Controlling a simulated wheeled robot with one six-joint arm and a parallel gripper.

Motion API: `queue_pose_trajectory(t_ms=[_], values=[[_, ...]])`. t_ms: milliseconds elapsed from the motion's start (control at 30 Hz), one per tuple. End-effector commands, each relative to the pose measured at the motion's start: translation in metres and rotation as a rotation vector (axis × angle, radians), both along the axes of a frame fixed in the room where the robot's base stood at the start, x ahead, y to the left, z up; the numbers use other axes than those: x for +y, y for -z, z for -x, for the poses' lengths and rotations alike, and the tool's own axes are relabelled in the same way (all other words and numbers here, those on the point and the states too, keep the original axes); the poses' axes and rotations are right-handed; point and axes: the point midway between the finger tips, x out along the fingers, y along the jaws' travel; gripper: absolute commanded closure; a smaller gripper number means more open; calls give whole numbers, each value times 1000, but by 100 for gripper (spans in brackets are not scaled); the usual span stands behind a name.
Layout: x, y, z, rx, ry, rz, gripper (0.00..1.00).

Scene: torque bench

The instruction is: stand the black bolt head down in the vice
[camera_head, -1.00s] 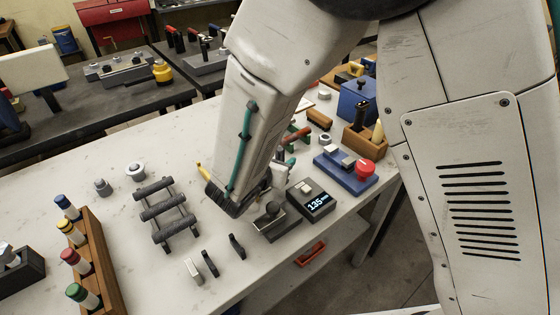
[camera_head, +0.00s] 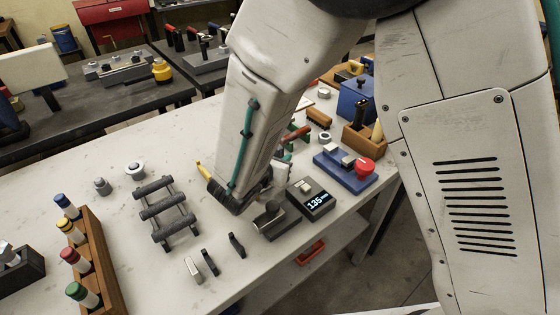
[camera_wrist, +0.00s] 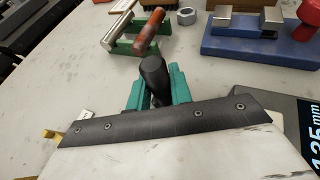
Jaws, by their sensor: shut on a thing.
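My gripper (camera_wrist: 152,92) shows in the wrist view as two green fingers shut on a dark, rounded piece, the black bolt (camera_wrist: 153,70). Its upper end stands above the fingers; its lower part is hidden, so I cannot tell which end is the head. In the head view my arm hides the fingers and the bolt. The vice (camera_head: 338,176) has a blue base, grey metal jaws and a red knob, and stands right of my gripper. It also shows at the upper right of the wrist view (camera_wrist: 240,46), apart from the bolt, with a gap between its jaws.
A black gauge reading 135 (camera_head: 318,206) and a dark grey block (camera_head: 284,228) stand near the front edge, close to my gripper. A green rack (camera_wrist: 120,46) with a red-handled tool lies beyond my fingers. A roller frame (camera_head: 165,212) and a wooden rack (camera_head: 104,262) stand left.

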Motion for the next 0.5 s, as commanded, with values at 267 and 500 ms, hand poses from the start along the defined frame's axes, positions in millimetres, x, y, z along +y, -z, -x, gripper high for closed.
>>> queue_pose_trajectory(t_ms=[267,500], values=[[0,-13,0,-2,0,-2,100],[0,-32,0,-2,0,-2,100]])
